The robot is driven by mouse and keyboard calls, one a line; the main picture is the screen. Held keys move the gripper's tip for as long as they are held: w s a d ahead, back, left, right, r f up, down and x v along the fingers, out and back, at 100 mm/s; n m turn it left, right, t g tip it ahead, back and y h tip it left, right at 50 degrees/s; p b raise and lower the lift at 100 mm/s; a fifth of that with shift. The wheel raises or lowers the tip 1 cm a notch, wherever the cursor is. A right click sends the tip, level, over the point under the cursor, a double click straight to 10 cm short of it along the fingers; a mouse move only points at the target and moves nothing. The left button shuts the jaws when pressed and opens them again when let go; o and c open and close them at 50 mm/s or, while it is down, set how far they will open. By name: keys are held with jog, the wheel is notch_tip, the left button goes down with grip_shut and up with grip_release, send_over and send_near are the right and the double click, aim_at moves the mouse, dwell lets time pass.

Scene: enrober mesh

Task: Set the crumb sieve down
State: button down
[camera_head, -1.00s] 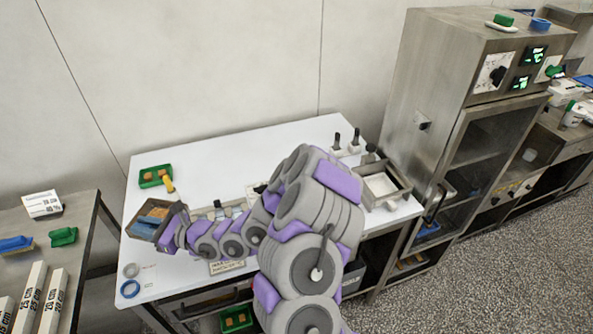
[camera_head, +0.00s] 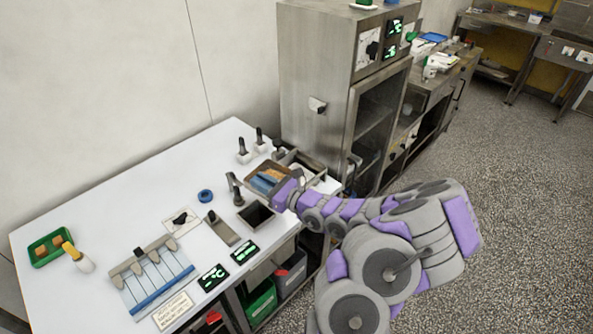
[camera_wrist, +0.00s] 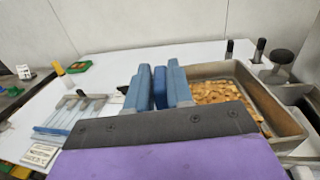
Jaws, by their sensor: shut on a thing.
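The crumb sieve (camera_wrist: 270,100) is a shallow, metal-walled tray with brown crumbs inside, at the right of the wrist view. In the head view it shows as a small brownish tray (camera_head: 256,172) at the end of my arm, over the right part of the white table. My gripper (camera_wrist: 160,88) has two light blue fingers shut on a darker blue piece between them, which looks like the sieve's grip. The fingers hide the sieve's left side. My gripper also shows in the head view (camera_head: 268,182). I cannot tell whether the sieve touches the table.
A square metal pan (camera_head: 312,170) lies beside the sieve, partly behind my arm. Black-handled tools (camera_head: 243,150) stand behind. A tap (camera_head: 234,188) and dark basin (camera_head: 256,215) are in front. A tall metal cabinet (camera_head: 318,75) borders the right. The table's back left is clear.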

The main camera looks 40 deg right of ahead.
aim_at(277, 170)
jog(key=s+d+f+m+h, duration=0.25)
jog(key=s+d, duration=0.55)
jog(key=d, duration=0.4)
jog(key=w+d+f+b, duration=0.1)
jog(key=w+f+b, duration=0.1)
jog(key=w, duration=0.5)
jog(key=w+d+f+b, duration=0.1)
jog(key=w+d+f, duration=0.1)
jog(key=w, duration=0.6)
jog(key=shift+w+d+f+t+b, duration=0.15)
jog(key=shift+f+t+b, duration=0.2)
jog(key=shift+f, duration=0.4)
jog(key=shift+n+h, duration=0.25)
jog(key=c, duration=1)
grip_release()
